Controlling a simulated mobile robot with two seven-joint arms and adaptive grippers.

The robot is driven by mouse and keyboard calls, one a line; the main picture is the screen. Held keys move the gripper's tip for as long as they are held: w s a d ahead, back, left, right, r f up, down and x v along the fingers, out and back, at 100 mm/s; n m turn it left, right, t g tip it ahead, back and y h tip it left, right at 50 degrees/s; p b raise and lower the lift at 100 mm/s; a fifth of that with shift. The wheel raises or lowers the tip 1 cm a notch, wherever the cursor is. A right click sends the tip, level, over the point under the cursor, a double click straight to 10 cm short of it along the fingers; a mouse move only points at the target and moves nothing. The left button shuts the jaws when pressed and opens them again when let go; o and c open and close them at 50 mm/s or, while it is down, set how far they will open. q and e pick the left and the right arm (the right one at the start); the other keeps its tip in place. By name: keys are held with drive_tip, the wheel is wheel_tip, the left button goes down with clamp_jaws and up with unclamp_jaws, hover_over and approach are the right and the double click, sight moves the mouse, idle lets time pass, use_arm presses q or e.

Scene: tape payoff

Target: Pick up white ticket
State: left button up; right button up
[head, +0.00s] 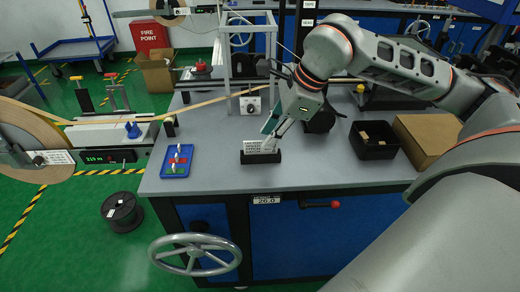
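The white ticket (262,146) with dark printed lines stands tilted in a small black holder (261,157) near the front of the grey bench (330,172). My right gripper (272,133) reaches down from the upper right, its fingertips at the ticket's upper edge. The fingers look small and overlap the ticket, so I cannot tell whether they are open or closed on it. My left gripper is not in view.
A blue tray (177,161) with small coloured items lies left of the holder. A black bin (374,142) and a cardboard box (424,138) stand to the right. A grey frame (226,70) rises behind. A handwheel (194,254) projects from the bench front.

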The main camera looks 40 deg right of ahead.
sight(261, 150)
drive_tip(key=x, duration=0.4)
drive_tip(key=shift+w+a+f, duration=0.15)
drive_tip(key=shift+a+f, duration=0.05)
drive_tip(key=shift+f, duration=0.1)
clamp_jaws()
drive_tip(key=shift+r, duration=0.15)
